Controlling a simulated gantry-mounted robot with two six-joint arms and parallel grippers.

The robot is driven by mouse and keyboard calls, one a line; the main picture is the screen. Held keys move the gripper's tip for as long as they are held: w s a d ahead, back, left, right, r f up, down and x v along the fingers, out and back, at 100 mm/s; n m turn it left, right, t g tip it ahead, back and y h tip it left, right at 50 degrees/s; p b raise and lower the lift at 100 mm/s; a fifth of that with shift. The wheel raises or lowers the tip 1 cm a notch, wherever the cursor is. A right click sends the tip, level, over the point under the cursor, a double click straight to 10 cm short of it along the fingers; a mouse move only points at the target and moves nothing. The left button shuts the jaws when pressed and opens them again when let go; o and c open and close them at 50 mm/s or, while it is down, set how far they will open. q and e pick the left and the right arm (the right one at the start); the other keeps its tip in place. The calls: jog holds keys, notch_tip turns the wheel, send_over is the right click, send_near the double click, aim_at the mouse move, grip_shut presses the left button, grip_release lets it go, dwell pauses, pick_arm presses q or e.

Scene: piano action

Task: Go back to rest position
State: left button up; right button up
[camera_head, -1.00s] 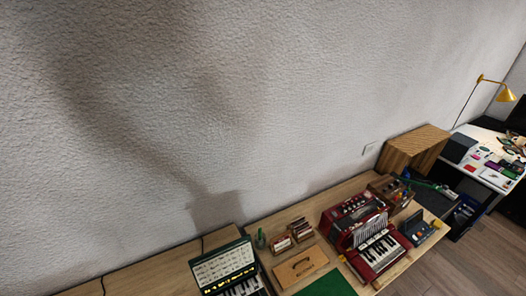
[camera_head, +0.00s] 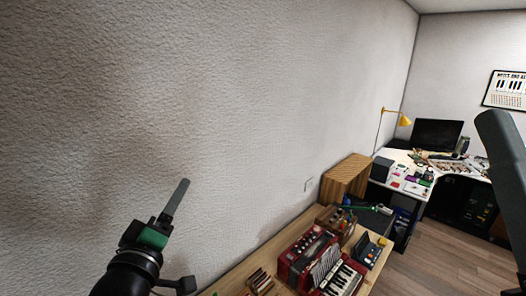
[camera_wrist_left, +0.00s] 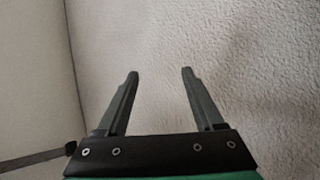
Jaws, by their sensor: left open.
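My left gripper (camera_head: 177,200) rises from the lower left in the head view, in front of the bare wall. It points up and to the right, with one grey finger clearly visible. In the left wrist view my left gripper (camera_wrist_left: 160,74) has its two fingers apart with nothing between them. A large grey part (camera_head: 502,150) at the right edge of the head view is close to the camera and seems to belong to my right arm. Whether its jaws are open does not show.
The textured wall (camera_head: 220,90) fills the left. Below stands a wooden table with a red accordion (camera_head: 302,256), small card boxes (camera_head: 260,282) and a wooden box (camera_head: 345,178). A white desk (camera_head: 411,187) with a monitor (camera_head: 437,134) and yellow lamp (camera_head: 404,121) is further back.

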pick_arm(q)
jog(key=s+r+m+t+h, duration=0.1)
jog(key=s+r+m+t, duration=0.85)
jog(key=s+r, duration=1.2)
notch_tip(320, 180, down, 43)
jog(key=m+g+b, duration=0.1)
jog(key=b, duration=4.1)
jog(key=shift+s+a+m, duration=0.2)
jog(key=shift+a+m, duration=0.05)
jog(key=shift+m, duration=0.1)
jog(key=shift+o, duration=0.2)
jog(key=shift+f, duration=0.1)
